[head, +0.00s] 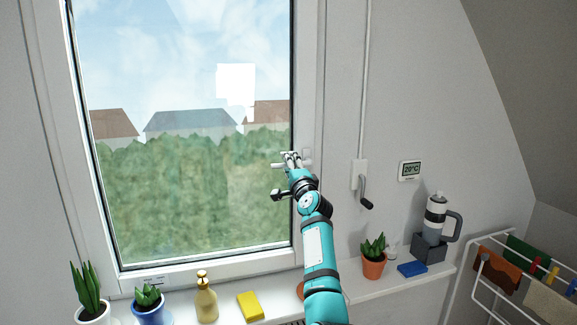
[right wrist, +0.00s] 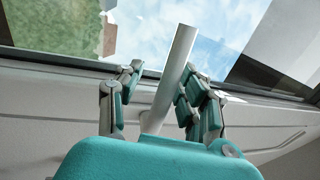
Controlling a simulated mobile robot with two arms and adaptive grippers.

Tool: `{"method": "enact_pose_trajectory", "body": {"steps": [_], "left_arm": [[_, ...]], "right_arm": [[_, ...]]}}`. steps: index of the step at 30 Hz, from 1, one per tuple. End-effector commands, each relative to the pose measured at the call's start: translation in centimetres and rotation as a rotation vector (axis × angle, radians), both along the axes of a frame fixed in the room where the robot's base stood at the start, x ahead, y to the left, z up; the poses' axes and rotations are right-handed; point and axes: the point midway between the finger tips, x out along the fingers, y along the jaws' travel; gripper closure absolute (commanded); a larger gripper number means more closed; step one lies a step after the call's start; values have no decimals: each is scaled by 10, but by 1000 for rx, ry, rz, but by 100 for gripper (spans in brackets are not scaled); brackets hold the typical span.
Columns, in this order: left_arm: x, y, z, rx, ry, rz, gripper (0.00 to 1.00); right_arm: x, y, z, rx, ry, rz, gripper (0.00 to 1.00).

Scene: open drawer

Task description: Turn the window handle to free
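The white window handle (head: 307,158) sits on the right side of the window frame (head: 309,90). In the right wrist view the handle (right wrist: 173,75) is a pale bar that reaches from the frame out over the glass, roughly square to the frame's edge. My right gripper (head: 291,160) is at the handle and hides part of it in the head view. In the right wrist view its fingers (right wrist: 160,82) are apart, one on each side of the bar. The right-hand finger looks close to the bar; contact cannot be told. My left gripper is not in view.
A crank (head: 366,193) hangs on the wall right of the window, near a thermostat (head: 410,170). The sill holds potted plants (head: 374,257), a bottle (head: 206,303), a yellow sponge (head: 249,306) and a flask (head: 436,217). A drying rack (head: 490,262) stands at the right.

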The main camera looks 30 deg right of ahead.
Motion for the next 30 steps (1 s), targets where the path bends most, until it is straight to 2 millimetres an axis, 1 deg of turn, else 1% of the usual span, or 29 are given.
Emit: {"method": "enact_pose_trajectory", "body": {"steps": [8,11,13,17,27,30], "left_arm": [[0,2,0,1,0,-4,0],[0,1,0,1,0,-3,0],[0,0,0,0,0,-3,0],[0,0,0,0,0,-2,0],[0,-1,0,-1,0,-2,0],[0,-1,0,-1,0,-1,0]], "right_arm": [[-1,0,2,-3,-2,0,61],[-5,2,0,-3,-2,1,61],[-11,4,0,-4,-4,-1,61],[-29,9,-5,-3,-2,-2,61],[-89,26,-18,-2,-1,-1,61],[-101,29,-21,-1,-1,-1,61]]}}
